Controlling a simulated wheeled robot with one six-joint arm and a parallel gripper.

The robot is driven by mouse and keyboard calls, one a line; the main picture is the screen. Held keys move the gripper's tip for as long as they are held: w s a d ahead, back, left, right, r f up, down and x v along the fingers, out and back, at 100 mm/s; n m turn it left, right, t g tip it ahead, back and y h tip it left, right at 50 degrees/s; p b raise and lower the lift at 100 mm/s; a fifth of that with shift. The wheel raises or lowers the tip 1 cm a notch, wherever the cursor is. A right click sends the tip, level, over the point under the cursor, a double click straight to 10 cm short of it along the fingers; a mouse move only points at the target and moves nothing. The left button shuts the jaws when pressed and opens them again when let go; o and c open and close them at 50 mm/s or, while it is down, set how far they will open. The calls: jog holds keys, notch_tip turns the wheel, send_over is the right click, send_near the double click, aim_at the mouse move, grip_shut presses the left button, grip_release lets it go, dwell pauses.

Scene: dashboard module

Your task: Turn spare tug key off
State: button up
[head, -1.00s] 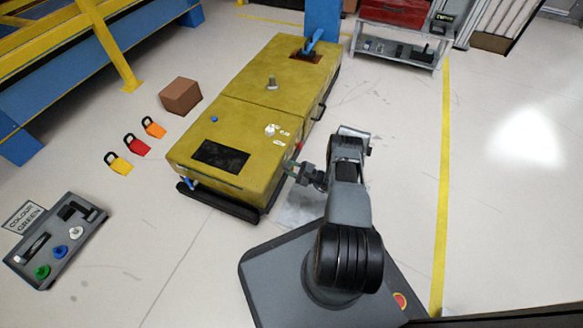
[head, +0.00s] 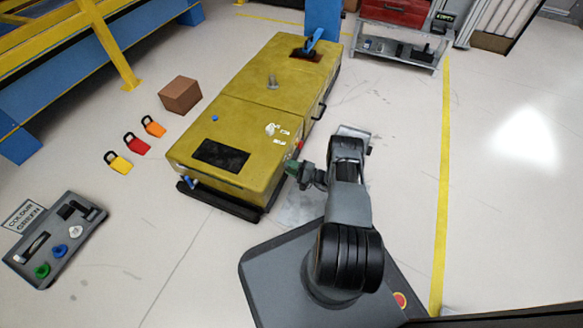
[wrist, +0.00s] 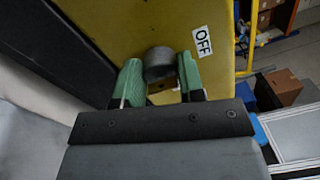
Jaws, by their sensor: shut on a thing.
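The yellow tug (head: 250,112) stands on the floor in the middle of the head view. My gripper (head: 299,172) is at its right side, near the front corner. In the wrist view, the green fingers of my gripper (wrist: 160,80) are on either side of a dark grey round key knob (wrist: 158,60) on the yellow panel (wrist: 120,25), shut on it. A white OFF label (wrist: 202,41) is on the panel to the right of the knob. The knob is hidden by my gripper in the head view.
A grey box with coloured knobs (head: 58,240) and a COLOUR GREEN sign lies at left. Several coloured padlocks and a brown box (head: 180,95) are left of the tug. A shelf (head: 400,50) stands at the back. The floor at right is clear.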

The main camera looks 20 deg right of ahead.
jog(key=shift+w+d+r, duration=0.1)
jog(key=shift+w+r, duration=0.05)
jog(key=shift+r, duration=0.05)
jog(key=o, duration=0.9)
jog(key=p+v, duration=0.2)
jog(key=v, duration=1.2)
jog(key=shift+p, duration=0.4)
